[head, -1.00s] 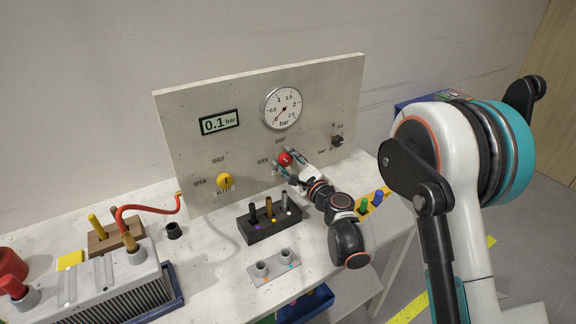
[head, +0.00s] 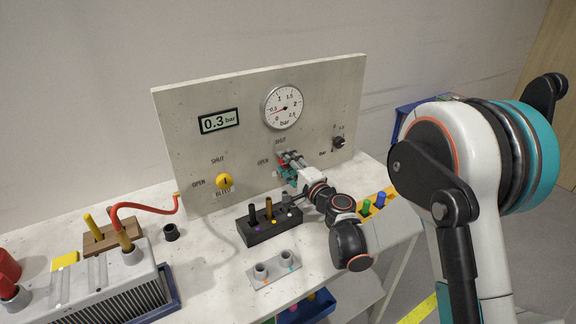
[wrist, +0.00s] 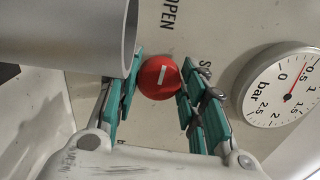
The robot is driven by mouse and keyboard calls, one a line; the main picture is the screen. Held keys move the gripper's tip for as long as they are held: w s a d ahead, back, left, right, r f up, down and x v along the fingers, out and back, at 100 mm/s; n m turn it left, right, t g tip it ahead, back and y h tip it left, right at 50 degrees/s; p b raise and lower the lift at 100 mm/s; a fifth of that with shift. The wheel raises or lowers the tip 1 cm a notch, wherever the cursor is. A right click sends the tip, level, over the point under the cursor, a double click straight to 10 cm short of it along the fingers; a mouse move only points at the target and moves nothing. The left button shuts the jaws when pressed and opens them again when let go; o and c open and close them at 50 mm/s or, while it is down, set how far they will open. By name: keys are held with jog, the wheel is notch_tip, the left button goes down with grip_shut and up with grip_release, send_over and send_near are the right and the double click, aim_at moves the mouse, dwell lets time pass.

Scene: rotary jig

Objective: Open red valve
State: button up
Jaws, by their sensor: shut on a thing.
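The red valve (wrist: 160,77) is a round knob with a white mark, set in the upright panel. In the wrist view its mark runs up toward the OPEN lettering, with the partly hidden SHUT lettering to the right. My gripper (wrist: 159,80) is shut on the knob, with teal fingers on its left and right sides. In the head view my gripper (head: 284,162) is at the panel below the gauge and hides most of the knob. The display (head: 219,121) reads 0.3 bar. The gauge (head: 283,107) needle points left of centre.
A yellow bleed knob (head: 225,181) is on the panel at left, and a small black knob (head: 338,143) at right. A black holder (head: 262,228) with several pegs and a grey two-socket block (head: 274,270) stand on the bench below my wrist. A grey cylinder (wrist: 65,35) fills the wrist view's upper left.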

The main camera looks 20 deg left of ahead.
jog(key=shift+n, duration=0.5)
jog(key=o, duration=1)
jog(key=v, duration=1.2)
jog(key=shift+s, duration=0.1)
